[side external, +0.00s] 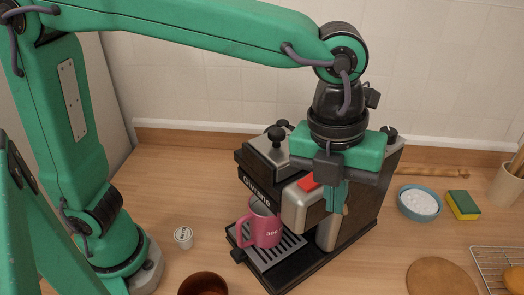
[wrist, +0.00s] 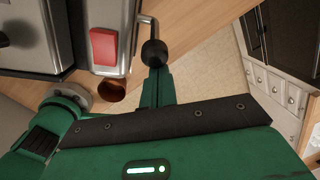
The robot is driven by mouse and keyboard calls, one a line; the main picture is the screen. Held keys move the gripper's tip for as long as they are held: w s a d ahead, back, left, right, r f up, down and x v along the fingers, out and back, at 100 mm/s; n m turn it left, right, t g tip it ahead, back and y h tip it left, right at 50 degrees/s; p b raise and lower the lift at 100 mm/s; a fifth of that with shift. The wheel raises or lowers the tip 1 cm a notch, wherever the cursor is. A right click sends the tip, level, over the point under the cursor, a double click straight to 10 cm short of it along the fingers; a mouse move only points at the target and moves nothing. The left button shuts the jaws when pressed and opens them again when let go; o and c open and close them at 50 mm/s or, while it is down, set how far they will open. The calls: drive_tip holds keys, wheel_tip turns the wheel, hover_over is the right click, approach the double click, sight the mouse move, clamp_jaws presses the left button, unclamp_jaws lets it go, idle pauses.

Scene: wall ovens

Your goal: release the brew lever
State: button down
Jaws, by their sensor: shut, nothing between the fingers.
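The coffee machine (side external: 300,205) stands on the counter, dark-sided with a metal front. In the wrist view a bent metal lever with a round black knob (wrist: 154,53) sticks out beside the machine's red button (wrist: 103,46); I take it for the brew lever. My gripper (side external: 338,208) points down at the machine's right front, hiding the lever in the side view. In the wrist view the shut, empty fingers (wrist: 158,78) are right at the knob; I cannot tell whether they touch it. A pink mug (side external: 266,228) stands on the drip tray (side external: 290,252).
A white pod (side external: 183,236) and a brown cup (side external: 204,284) are left of and in front of the machine. A blue bowl (side external: 418,207), sponge (side external: 463,205), round board (side external: 440,278) and wire rack (side external: 492,262) lie to the right. Counter between is clear.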

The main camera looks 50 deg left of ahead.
drive_tip(key=shift+w+r, duration=0.3)
drive_tip(key=shift+w, duration=0.3)
drive_tip(key=shift+w+r, duration=0.25)
drive_tip(key=shift+w, duration=0.35)
drive_tip(key=shift+w+r, duration=0.2)
drive_tip(key=shift+w, duration=0.75)
drive_tip(key=shift+s+d, duration=0.1)
drive_tip(key=s+d, duration=0.2)
drive_tip(key=s, duration=0.2)
drive_tip(key=w+a+r, duration=0.1)
drive_tip(key=w+r, duration=0.3)
drive_tip(key=r, duration=0.5)
drive_tip(key=shift+w+a+r, duration=0.2)
